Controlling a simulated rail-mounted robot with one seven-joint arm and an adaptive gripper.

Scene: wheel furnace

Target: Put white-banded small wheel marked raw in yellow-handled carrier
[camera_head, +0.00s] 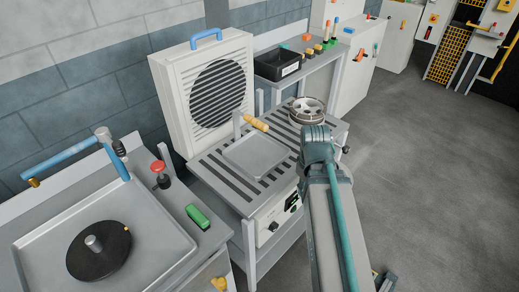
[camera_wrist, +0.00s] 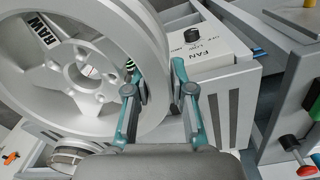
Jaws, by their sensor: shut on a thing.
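A silver spoked small wheel (camera_head: 309,106) is at the right part of the slatted bench; it shows large in the wrist view (camera_wrist: 112,42), marked RAW on its face. Its white band cannot be told clearly. My gripper (camera_wrist: 154,88) has one finger on each side of the wheel's rim and is shut on it. In the head view my wrist hides the fingertips, and I cannot tell whether the wheel touches the bench. The carrier, a flat grey tray (camera_head: 257,154) with a yellow handle (camera_head: 256,123), lies on the bench left of the wheel and looks empty.
The slatted bench (camera_head: 219,178) has a large fan (camera_head: 213,90) at its back. A black bin (camera_head: 277,64) sits on a shelf behind. At left is a basin (camera_head: 160,246) with a dark disc (camera_head: 98,250); a green object (camera_head: 198,217) lies beside it. Floor at right is clear.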

